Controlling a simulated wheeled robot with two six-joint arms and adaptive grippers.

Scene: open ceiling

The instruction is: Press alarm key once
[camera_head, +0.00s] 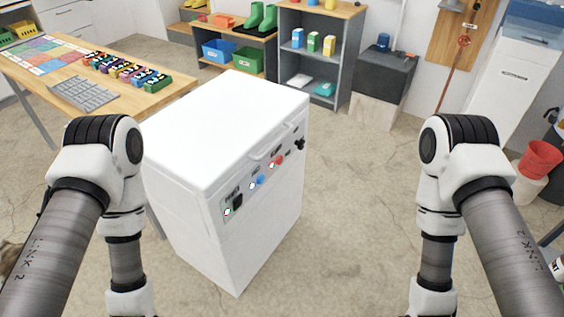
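A white box-shaped machine (225,130) stands on the floor between my two arms. Its control panel (250,190) runs along the upper edge of the face turned to the right. The panel carries a black square key (238,200), a blue key (261,180), a red key (280,160) and a black knob-like part (299,144), with small white round marks beside some of them. The labels above them are too small to read surely, so I cannot tell which key is the alarm key. Both my arms show, but their grippers are out of the picture below.
A wooden table (150,103) with a grey keyboard-like pad (85,94) and colourful items stands behind the machine at left. Shelves (345,70) line the back. A red bucket (540,160) is at far right. The floor right of the machine is clear.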

